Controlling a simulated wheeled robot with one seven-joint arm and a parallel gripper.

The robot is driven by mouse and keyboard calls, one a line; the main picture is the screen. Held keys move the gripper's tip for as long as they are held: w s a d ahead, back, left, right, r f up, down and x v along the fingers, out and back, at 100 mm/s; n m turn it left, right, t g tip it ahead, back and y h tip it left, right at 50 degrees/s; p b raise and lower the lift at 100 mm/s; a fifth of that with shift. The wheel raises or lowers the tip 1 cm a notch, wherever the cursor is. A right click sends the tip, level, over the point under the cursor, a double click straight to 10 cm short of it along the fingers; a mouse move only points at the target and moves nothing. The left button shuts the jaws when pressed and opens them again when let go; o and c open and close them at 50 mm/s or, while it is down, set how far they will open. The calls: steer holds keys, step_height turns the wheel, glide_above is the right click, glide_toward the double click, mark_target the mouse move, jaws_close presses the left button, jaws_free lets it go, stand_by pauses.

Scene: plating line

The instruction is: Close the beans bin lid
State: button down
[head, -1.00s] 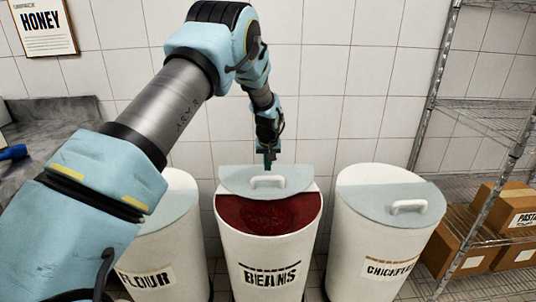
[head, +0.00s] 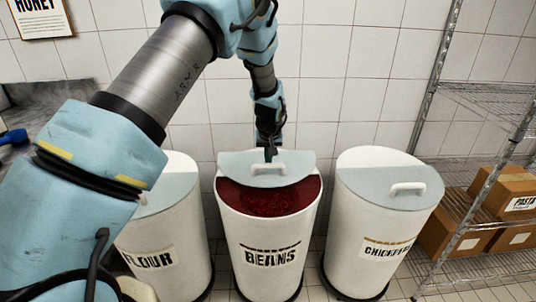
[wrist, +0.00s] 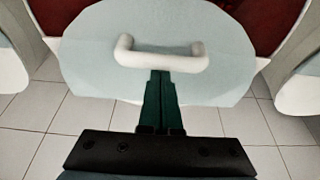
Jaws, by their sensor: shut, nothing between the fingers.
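The beans bin (head: 267,238) stands in the middle of the head view, with dark red beans (head: 268,201) showing at its front. Its pale grey-blue lid (head: 232,170) is partly open, tilted up over the back of the bin. The white lid handle (head: 268,167) also shows in the wrist view (wrist: 160,54). My gripper (head: 270,155) is behind the lid in the head view. In the wrist view, its dark green fingers (wrist: 162,75) are shut and empty, their tips at the handle's near side against the lid. I cannot tell whether they touch it.
The flour bin (head: 176,230) stands to the left and the chickpeas bin (head: 383,225) to the right, both with lids down. A wire shelf (head: 480,105) with cardboard boxes (head: 505,190) is at the far right. A tiled wall (head: 350,75) rises close behind the bins.

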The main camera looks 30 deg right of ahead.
steer(key=s+a+b, duration=0.1)
steer(key=s+a, duration=0.4)
steer(key=s, duration=0.7)
steer(key=shift+a, duration=0.35)
step_height(320, 180, up, 10)
steer(key=w+a+r+n, duration=0.15)
steer(key=w+a, duration=0.25)
steer(key=a, duration=0.6)
steer(key=s+a+r+n+g, duration=0.1)
steer(key=s+a+r, duration=0.1)
steer(key=a, duration=1.1)
steer(key=s+a+r+n+g+y+p, duration=0.1)
steer(key=s+a, duration=0.3)
steer(key=a, duration=0.9)
steer(key=shift+s+r, duration=0.15)
steer(key=shift+r, duration=0.3)
